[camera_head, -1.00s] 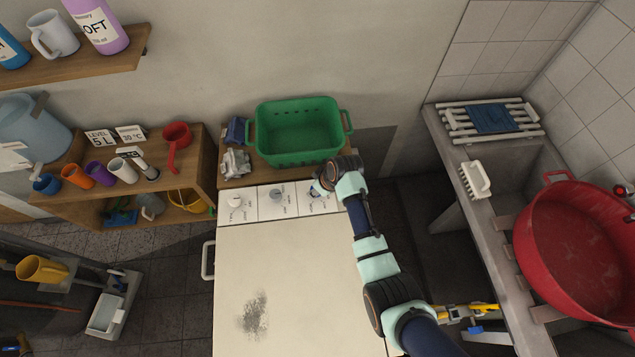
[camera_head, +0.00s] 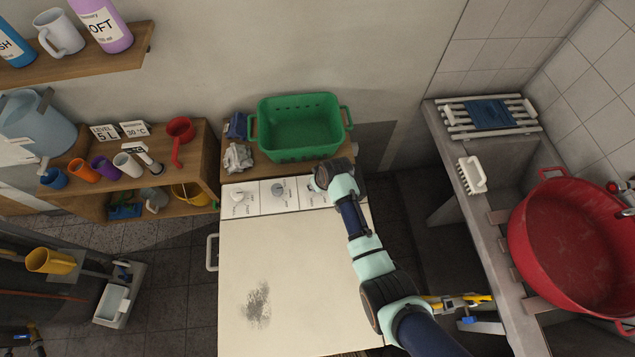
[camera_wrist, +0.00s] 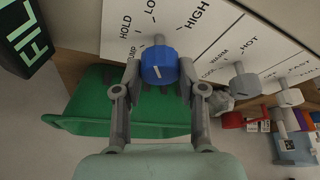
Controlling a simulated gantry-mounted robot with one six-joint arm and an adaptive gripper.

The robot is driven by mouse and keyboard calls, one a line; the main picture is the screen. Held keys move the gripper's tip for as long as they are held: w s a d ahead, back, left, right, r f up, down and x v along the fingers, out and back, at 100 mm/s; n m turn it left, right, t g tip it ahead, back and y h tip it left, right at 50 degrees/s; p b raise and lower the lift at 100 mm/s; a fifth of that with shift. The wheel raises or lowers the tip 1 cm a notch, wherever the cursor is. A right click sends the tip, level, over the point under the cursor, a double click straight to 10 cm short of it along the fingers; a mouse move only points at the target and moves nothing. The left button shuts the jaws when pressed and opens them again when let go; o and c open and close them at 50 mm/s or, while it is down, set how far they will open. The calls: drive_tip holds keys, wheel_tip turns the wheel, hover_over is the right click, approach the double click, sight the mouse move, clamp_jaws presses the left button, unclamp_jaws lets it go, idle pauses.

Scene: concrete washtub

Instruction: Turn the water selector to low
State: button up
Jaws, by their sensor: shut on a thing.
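The water selector is a blue knob (camera_wrist: 159,65) on a white panel (camera_wrist: 115,40), seen in the wrist view. Labels HOLD, HIGH and partly cut-off words that look like LOW and PUMP fan around it. My gripper (camera_wrist: 158,82) is shut on the blue knob, one finger on each side. Which label the knob's faint mark points to, I cannot tell. In the head view my wrist (camera_head: 335,178) covers the knob at the right end of the washing machine's panel (camera_head: 240,200), and the fingers are hidden.
Two grey knobs (camera_wrist: 243,85) (camera_wrist: 289,97) stand beside the selector. A green basket (camera_head: 300,128) stands close behind the panel. The machine's pale top (camera_head: 290,270) is clear but for a dark stain. A red tub (camera_head: 575,240) is at the right.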

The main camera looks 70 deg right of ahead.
drive_tip(key=o, duration=1.1)
drive_tip(key=v, duration=1.2)
